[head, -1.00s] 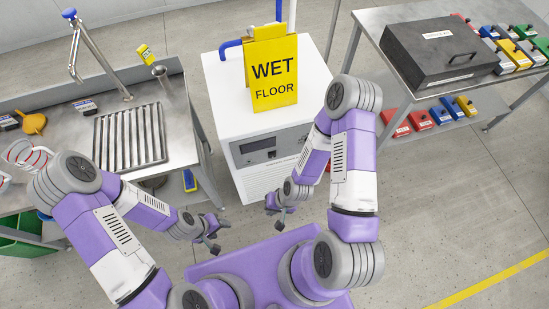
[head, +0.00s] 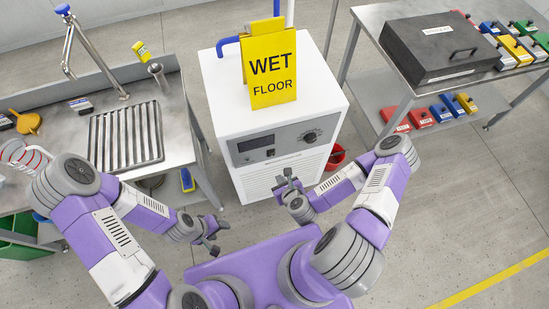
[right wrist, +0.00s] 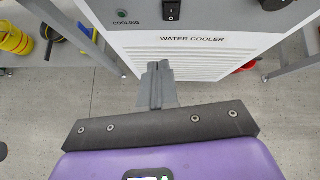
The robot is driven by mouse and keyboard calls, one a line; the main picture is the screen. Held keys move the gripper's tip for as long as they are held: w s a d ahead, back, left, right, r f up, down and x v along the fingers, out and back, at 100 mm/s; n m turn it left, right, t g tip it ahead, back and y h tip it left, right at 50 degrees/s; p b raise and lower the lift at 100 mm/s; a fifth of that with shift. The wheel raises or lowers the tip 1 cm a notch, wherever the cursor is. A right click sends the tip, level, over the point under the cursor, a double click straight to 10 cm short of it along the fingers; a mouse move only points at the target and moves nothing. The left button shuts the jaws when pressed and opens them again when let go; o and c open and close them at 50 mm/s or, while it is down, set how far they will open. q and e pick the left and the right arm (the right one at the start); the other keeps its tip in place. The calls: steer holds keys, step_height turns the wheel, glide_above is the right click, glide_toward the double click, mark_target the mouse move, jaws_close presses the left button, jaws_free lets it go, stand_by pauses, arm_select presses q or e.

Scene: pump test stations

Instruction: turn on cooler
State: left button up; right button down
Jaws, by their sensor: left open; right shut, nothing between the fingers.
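The cooler (head: 222,100) is a white box with a grey control panel on its front. The panel has a dark display (head: 256,143), a black switch (head: 270,153) and a round dial (head: 309,137). In the right wrist view the lettering WATER COOLER shows below a green light (right wrist: 122,14) labelled COOLING and a black rocker switch (right wrist: 171,9). My right gripper (right wrist: 157,68) is shut and empty, in front of the louvred grille, below the panel; it also shows in the head view (head: 285,178). My left gripper (head: 218,234) is open and empty, left of the cooler's front.
A yellow WET FLOOR sign (head: 272,75) stands on the cooler. A metal sink bench (head: 180,120) is on the left. A table (head: 375,20) with a black case (head: 435,50) is on the right. A red bucket (head: 336,156) is beside the cooler.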

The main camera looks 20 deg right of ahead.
steer(key=shift+w+d+r+m+h, duration=0.15)
steer(key=shift+d+m+h, duration=0.45)
steer(key=shift+m, duration=0.6)
steer(key=b, duration=1)
glide_toward(272, 153)
steer(key=w+f, duration=0.3)
steer(key=f, duration=0.2)
steer(key=shift+w+d+r, duration=0.2)
steer(key=shift+w+d, duration=0.05)
steer(key=shift+w, duration=0.5)
steer(key=shift+p, duration=0.35)
